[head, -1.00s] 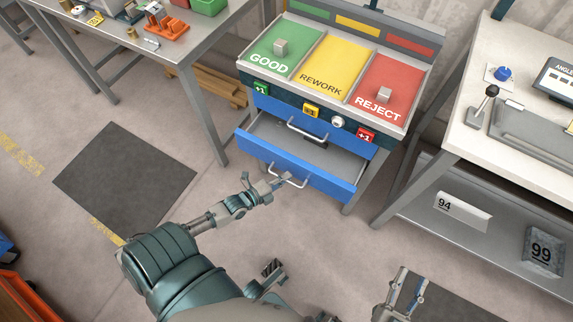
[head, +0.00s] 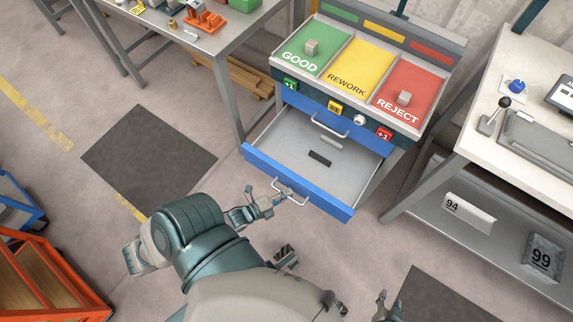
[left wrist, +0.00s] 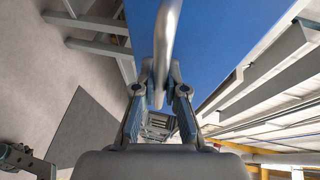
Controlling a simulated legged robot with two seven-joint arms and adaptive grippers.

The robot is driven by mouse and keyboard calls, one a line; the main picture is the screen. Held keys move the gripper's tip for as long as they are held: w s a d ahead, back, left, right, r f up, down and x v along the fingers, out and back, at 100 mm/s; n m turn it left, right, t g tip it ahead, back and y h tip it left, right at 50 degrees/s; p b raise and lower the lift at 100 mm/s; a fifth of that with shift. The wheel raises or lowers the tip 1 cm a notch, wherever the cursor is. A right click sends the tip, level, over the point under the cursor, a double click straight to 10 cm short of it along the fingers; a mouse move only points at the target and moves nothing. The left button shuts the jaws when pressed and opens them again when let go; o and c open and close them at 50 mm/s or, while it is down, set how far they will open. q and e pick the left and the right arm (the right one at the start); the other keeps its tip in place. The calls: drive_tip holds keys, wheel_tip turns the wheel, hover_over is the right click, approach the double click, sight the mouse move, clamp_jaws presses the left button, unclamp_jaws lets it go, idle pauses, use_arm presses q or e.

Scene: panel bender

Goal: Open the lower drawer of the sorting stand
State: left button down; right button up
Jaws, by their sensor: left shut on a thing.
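The sorting stand (head: 360,68) has a lower drawer (head: 325,193) with a blue front, pulled far out, its grey inside showing. My left gripper (head: 279,192) is shut on the lower drawer's bar handle (head: 296,201), near its left end. In the left wrist view the handle (left wrist: 168,35) runs between the fingers (left wrist: 159,98), with the blue front behind it. The upper blue drawer (head: 345,122) is shut. What seems to be part of my right gripper (head: 384,306) shows at the bottom edge, mostly cut off.
A dark bar (head: 319,158) lies in the open drawer. Small grey blocks sit on the green GOOD (head: 300,62) and red REJECT (head: 408,110) areas. A workbench (head: 470,140) stands right, a metal table (head: 215,40) at back left, an orange cart (head: 50,270) at lower left. Floor before the drawer is clear.

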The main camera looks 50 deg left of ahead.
use_arm(q)
drive_tip(key=shift+s+d+f, duration=0.15)
drive_tip(key=shift+d+f, duration=0.05)
drive_tip(key=shift+f, duration=0.05)
drive_tip(key=c, duration=1.4)
unclamp_jaws()
drive_tip(key=shift+o, duration=1)
drive_tip(key=shift+r, duration=0.1)
drive_tip(key=v, duration=1.1)
drive_tip(key=shift+s+a, duration=0.2)
drive_tip(key=shift+s, duration=0.1)
